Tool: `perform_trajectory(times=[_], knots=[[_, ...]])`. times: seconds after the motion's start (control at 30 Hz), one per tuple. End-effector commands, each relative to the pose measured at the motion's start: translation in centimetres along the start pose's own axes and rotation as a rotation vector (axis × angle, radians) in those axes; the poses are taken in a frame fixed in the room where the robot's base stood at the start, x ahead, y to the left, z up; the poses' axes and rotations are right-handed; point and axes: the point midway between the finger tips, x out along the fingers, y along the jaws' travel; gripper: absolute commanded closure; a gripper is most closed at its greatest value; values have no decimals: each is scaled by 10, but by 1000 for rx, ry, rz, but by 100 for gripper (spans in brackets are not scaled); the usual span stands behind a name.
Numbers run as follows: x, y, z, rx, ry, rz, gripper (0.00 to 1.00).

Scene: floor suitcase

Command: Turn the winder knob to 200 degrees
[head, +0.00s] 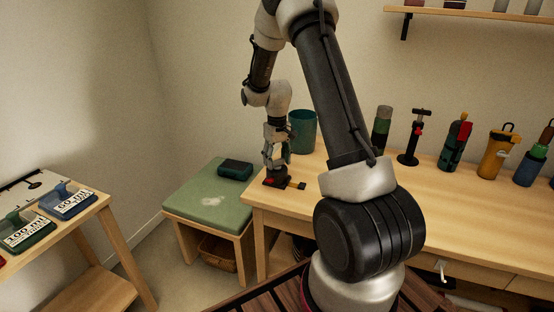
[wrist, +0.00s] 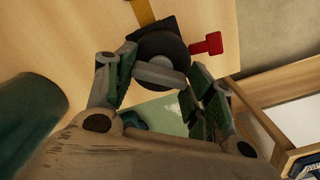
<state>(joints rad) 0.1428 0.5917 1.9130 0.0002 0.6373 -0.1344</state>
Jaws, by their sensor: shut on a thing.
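The winder is a small black device (head: 276,183) with a bit of red on it. It sits near the left end of the wooden bench. In the wrist view it shows as a dark round disc (wrist: 162,48) with a grey bar-shaped knob (wrist: 160,76) across it and a red piece (wrist: 207,44) sticking out to the right. My gripper (head: 275,158) points down over the winder. In the wrist view my gripper (wrist: 158,82) has its green-padded fingers on either side of the knob, shut on it. I cannot read any angle marks.
A dark green cup (head: 303,132) stands on the bench (head: 430,190) just behind my gripper. Several pumps and bottles line the bench at right. A green padded stool (head: 205,200) with a dark box (head: 235,169) stands left. Another table (head: 85,222) with labelled weights is at far left.

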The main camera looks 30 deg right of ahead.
Motion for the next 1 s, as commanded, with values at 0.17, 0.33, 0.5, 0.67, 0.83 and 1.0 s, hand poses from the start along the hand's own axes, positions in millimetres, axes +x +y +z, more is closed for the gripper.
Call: perform_trajectory(times=[0.17, 0.33, 0.5, 0.67, 0.83, 1.0], knots=[[0, 0, 0, 139, 1, 0, 70], [-1, 0, 0, 248, 1, 0, 70], [-1, 0, 0, 322, 1, 0, 70], [-1, 0, -1, 362, 2, 0, 70], [-1, 0, -1, 377, 2, 0, 70], [-1, 0, -1, 378, 2, 0, 70]])
